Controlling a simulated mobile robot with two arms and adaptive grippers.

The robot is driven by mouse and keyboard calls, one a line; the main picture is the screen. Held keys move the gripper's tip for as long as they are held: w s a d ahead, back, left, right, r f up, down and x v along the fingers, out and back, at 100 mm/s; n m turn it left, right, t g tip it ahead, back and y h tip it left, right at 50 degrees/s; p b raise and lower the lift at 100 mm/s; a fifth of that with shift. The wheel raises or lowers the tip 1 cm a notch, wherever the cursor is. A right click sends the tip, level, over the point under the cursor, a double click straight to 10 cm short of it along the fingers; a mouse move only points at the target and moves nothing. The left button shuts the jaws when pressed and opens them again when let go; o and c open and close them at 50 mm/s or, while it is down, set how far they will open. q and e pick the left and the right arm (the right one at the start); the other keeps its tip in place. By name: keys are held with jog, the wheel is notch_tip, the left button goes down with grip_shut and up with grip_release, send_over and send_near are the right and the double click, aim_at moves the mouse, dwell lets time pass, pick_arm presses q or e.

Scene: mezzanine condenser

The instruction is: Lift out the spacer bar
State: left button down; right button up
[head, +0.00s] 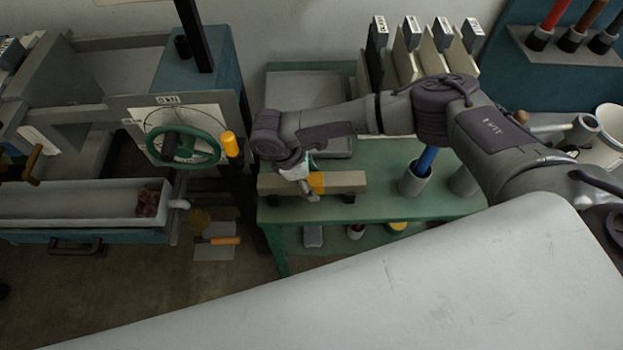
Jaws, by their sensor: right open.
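My left gripper is not in view.
A grey cup with a blue item (414,180) stands right of the bar. Upright binders (405,55) stand behind. A long grey trough (80,203) lies at the far left.

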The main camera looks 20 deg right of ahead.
jog(key=shift+f, duration=0.1)
grip_shut()
dwell(0.3)
jog(key=shift+w+r, duration=0.1)
jog(key=shift+r, duration=0.1)
